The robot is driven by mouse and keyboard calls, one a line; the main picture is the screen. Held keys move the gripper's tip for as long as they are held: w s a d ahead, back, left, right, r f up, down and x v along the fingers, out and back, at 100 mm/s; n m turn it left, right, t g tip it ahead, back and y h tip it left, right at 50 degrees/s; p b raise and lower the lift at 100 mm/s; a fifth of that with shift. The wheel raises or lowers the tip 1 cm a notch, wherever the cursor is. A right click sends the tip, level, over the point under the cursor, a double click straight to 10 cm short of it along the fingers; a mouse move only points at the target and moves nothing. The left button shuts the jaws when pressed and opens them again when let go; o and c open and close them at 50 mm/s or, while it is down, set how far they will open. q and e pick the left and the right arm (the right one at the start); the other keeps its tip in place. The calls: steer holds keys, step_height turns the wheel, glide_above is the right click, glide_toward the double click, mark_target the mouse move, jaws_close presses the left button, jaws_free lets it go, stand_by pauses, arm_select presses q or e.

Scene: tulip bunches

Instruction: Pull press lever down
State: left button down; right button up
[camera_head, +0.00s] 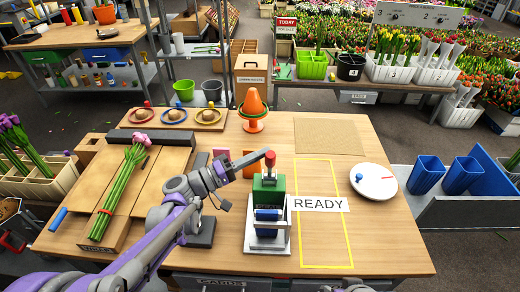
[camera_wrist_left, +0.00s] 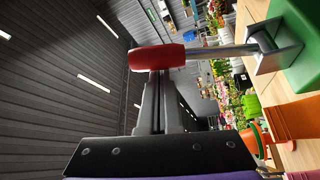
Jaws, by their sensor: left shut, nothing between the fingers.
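The press (camera_head: 268,215) stands on the wooden table, with a green body, a pale base plate and a blue part low at its front. Its lever is a metal bar with a red grip (camera_head: 269,158), raised above the green body. In the left wrist view the red grip (camera_wrist_left: 157,57) crosses in front of my fingers, and the bar (camera_wrist_left: 222,52) runs right to the green body (camera_wrist_left: 300,45). My left gripper (camera_head: 256,162) is shut and empty, with its tips right at the red grip. The grip hides the fingertips, so I cannot tell whether they touch.
Tied pink tulips (camera_head: 122,190) lie on a wooden stand at left. An orange cone (camera_head: 254,108) stands behind the press. A yellow outlined area with a READY label (camera_head: 318,204) and a round white dish (camera_head: 373,182) are at right. The outlined area is otherwise clear.

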arm_select(q)
steer(key=shift+s+f, duration=0.15)
steer(key=shift+s, duration=0.45)
